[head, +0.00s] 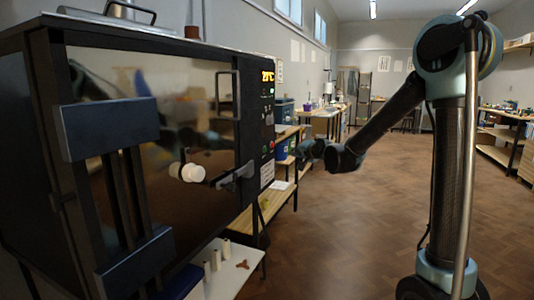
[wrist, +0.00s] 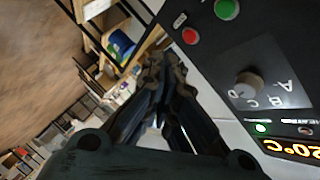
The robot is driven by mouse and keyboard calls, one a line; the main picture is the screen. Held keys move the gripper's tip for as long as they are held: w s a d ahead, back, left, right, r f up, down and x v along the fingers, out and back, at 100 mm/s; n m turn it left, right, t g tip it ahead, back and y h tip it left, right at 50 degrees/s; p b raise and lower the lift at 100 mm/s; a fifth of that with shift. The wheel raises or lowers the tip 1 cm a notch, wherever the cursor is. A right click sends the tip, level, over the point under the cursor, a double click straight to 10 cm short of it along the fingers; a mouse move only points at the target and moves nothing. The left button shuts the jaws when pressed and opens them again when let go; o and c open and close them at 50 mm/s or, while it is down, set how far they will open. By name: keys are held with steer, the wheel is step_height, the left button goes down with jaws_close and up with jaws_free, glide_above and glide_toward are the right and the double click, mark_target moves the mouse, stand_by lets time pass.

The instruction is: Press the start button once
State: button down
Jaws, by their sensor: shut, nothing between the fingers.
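The black control panel is on the right edge of the kiln front in the head view and fills the right side of the wrist view (wrist: 215,62). A round green button (wrist: 227,9) sits on it at the top edge of the wrist view, beside a smaller red button (wrist: 190,36). I cannot read which one is labelled start. My gripper (wrist: 166,66) is shut and empty. In the head view my gripper (head: 308,150) is right of the panel.
The panel also has a knob (wrist: 247,84), a small green lamp (wrist: 261,128) and an orange temperature display (head: 267,76). The kiln door (head: 190,110) has a projecting handle (head: 236,176). Shelves with bins (head: 284,112) stand behind the panel. The wooden floor to the right is clear.

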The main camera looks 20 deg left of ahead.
mark_target(265, 149)
steer(key=shift+w+a, duration=0.15)
steer(key=shift+a, duration=0.5)
steer(key=a, duration=0.8)
steer(key=shift+w+a, duration=0.35)
steer(key=shift+w, duration=0.05)
steer(key=shift+a, duration=0.15)
stand_by(1.1)
steer(key=shift+s+a+r, duration=0.1)
steer(key=shift+a, duration=0.3)
